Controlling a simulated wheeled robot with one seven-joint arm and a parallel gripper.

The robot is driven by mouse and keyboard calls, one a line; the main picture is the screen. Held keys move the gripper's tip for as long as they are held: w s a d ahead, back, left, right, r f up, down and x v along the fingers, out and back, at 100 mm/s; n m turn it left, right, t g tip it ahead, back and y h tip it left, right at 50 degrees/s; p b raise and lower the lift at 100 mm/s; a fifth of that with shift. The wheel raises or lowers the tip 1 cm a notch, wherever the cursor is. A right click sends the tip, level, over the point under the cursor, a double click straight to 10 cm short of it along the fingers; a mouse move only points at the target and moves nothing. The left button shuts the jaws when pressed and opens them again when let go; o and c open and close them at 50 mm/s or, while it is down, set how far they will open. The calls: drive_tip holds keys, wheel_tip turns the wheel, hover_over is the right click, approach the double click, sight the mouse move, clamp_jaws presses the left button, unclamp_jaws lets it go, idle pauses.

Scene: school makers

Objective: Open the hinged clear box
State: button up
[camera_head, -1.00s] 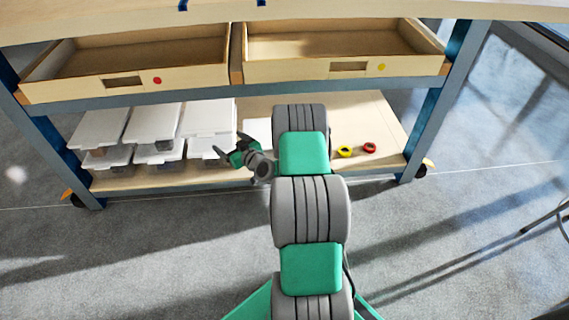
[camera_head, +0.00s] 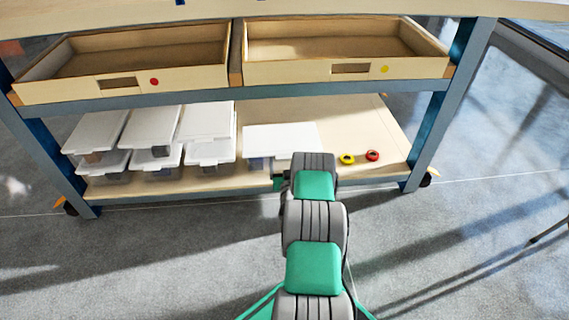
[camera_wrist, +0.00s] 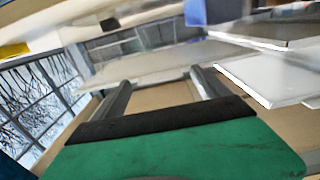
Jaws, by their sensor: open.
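Several clear boxes with white lids sit on the lower shelf in the head view. Most are stacked at the left, such as the front box (camera_head: 209,152). One separate box with a white lid (camera_head: 280,136) sits mid-shelf, its lid lying flat, partly hidden by my arm. I cannot tell which box is the hinged one. My gripper (camera_wrist: 160,88) is open and empty in the wrist view, its two fingers pointing ahead. A white lid (camera_wrist: 268,78) lies to the right of the fingers, apart from them. In the head view my gripper is mostly hidden behind my arm.
Two open wooden drawers (camera_head: 125,62) and (camera_head: 345,48) jut out above the lower shelf (camera_head: 365,120). A yellow tape roll (camera_head: 347,159) and a red tape roll (camera_head: 372,156) lie at the shelf's right. Blue table legs (camera_head: 437,120) flank it.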

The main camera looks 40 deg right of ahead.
drive_tip(key=shift+w+d, duration=0.1)
drive_tip(key=shift+w, duration=0.05)
drive_tip(key=shift+c, duration=0.3)
clamp_jaws()
idle(0.6)
